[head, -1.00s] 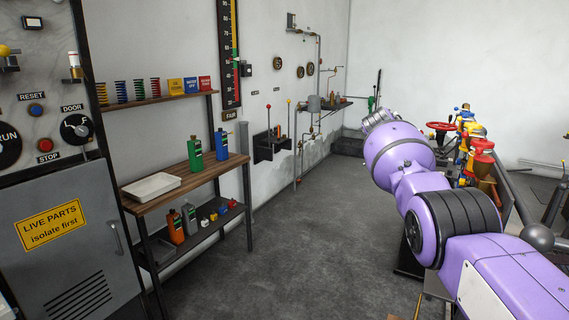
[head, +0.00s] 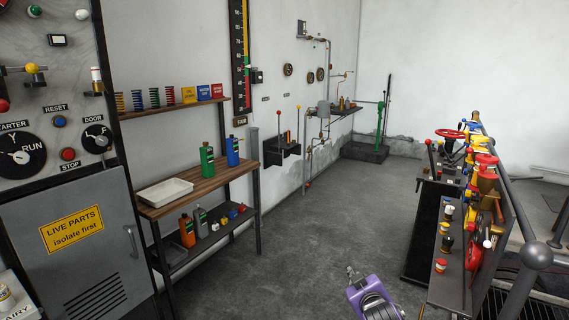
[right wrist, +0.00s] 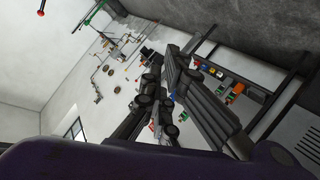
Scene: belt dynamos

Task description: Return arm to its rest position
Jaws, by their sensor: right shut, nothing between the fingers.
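My right arm shows in the head view only as a purple and black part at the bottom edge, right of centre, low over the grey floor. My right gripper (right wrist: 168,68) shows in the right wrist view as dark fingers that come together, with nothing seen between them. Behind them in that view are the wall with gauges and the shelves, seen tilted and at a distance. The fingers touch nothing that I can see. My left gripper is in neither view.
A bench with valves and a red handwheel (head: 450,134) stands at the right, with a rail beside it. At the left are a grey cabinet (head: 72,250) and a wooden shelf table with a white tray (head: 165,192) and bottles. The floor (head: 300,240) between is clear.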

